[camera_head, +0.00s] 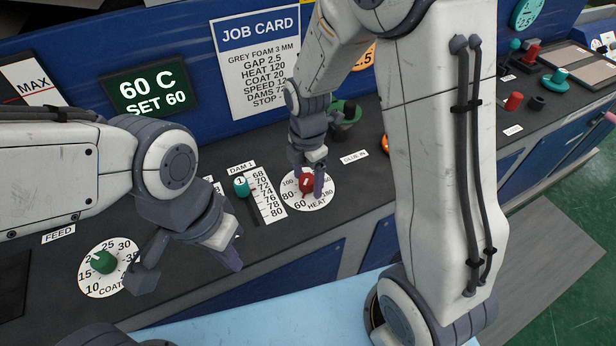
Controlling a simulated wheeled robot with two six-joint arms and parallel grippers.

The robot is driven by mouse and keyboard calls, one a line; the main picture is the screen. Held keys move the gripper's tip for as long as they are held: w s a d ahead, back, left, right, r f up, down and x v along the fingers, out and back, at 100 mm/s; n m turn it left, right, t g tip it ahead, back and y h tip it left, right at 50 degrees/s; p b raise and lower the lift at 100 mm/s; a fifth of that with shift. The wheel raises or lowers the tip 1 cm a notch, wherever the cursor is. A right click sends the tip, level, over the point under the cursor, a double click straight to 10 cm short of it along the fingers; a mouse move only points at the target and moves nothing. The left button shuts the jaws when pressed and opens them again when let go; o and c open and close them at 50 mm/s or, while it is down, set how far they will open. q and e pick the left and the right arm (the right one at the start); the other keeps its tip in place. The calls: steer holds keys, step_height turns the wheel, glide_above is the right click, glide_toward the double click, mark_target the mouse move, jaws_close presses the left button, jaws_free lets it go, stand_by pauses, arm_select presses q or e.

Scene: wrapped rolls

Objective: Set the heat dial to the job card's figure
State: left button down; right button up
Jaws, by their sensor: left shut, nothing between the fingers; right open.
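The heat dial is a white disc (291,199) with a red knob (305,183). Its figures 60, 80, 100 and 180 show; the top of the scale is hidden by my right gripper. I cannot tell where the knob points. My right gripper (317,187) is open, fingers down at the red knob; whether it touches is unclear. The job card (257,60) reads HEAT 120. The green display (151,89) reads 60 C, SET 60. My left gripper (230,262) is shut and empty, near the console's front edge, right of the coat dial (92,286).
The dam 1 slider (240,187) with its scale stands just left of the heat dial. The coat dial's green knob (103,262) is by my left gripper. A dark green knob (347,112) stands behind my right gripper. My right arm hides much of the middle.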

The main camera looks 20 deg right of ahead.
jaws_close()
